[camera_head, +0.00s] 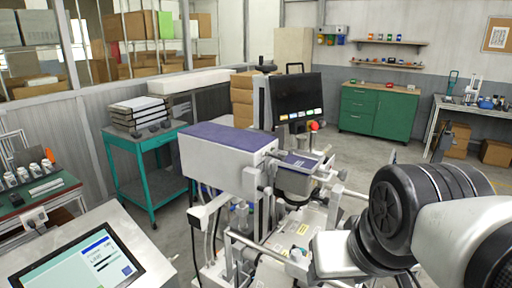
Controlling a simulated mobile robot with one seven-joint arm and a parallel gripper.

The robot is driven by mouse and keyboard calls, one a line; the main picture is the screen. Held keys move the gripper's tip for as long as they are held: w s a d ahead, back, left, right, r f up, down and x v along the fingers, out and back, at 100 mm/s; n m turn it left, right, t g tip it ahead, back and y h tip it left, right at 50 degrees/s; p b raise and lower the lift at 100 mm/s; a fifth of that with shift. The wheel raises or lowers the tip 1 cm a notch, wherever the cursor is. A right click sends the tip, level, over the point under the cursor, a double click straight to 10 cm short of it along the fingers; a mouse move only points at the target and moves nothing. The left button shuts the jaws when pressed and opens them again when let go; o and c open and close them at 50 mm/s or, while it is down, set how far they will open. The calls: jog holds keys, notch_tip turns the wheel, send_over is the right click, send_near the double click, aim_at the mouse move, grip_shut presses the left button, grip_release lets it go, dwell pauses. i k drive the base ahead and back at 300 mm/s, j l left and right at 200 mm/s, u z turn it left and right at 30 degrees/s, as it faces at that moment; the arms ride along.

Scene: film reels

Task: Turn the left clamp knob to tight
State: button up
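A machine with a grey box body and purple top (222,145) stands in the middle of the view on a metal frame. A red round knob (314,126) shows at its upper right, below a dark screen. I cannot tell which part is the left clamp knob; no knob is clearly marked as such. My arm comes in from the right, and its white end part (342,254) is over the right front of the machine, near the frame's rails. The fingers of my gripper are not clear, and I cannot see anything held. The arm hides part of the machine's right side.
A tilted touch screen (82,268) stands at the front left. A teal cart (147,145) with stacked cases is behind it. A green cabinet (378,112) and a workbench (470,108) stand along the back wall. Grey floor is free between the machine and the cabinet.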

aim_at(296, 254)
jog(key=j+z, duration=0.15)
jog(key=z, duration=0.25)
jog(key=k+l+z, duration=0.15)
jog(key=z, duration=0.15)
jog(key=k+l+z, duration=0.1)
jog(key=l+z, duration=0.2)
